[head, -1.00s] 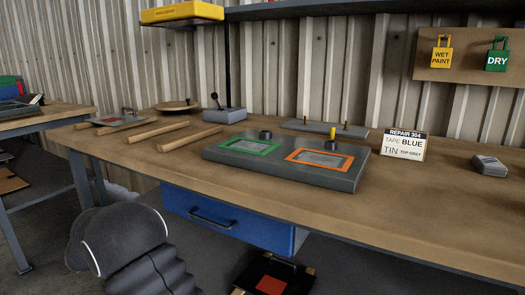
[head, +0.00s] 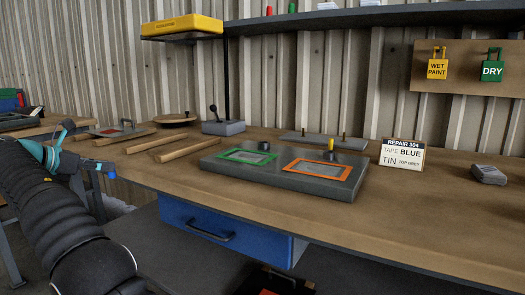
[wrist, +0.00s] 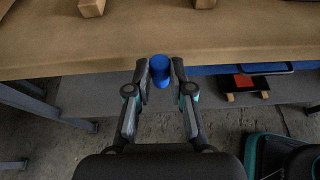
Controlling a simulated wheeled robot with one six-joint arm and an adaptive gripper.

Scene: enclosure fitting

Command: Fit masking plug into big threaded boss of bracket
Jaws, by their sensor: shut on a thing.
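My gripper (wrist: 159,78) is shut on a blue masking plug (wrist: 160,72). In the wrist view the plug shows between the fingertips, over the front edge of the bench. In the head view the gripper (head: 98,166) is at the lower left, in front of the bench, with the blue plug (head: 111,172) at its tip. No part is clearly recognisable as the bracket. A flat grey plate with a red patch (head: 112,132) and a small upright post lies at the bench's left end; I cannot tell whether it is the bracket. No threaded boss can be made out.
Wooden bars (head: 195,148) lie on the bench (head: 430,220). A grey block (head: 290,180) carries green and orange frames. Behind it is a plate with pegs (head: 296,136). A repair sign (head: 403,157) stands to the right. A blue drawer (head: 222,228) hangs below the bench.

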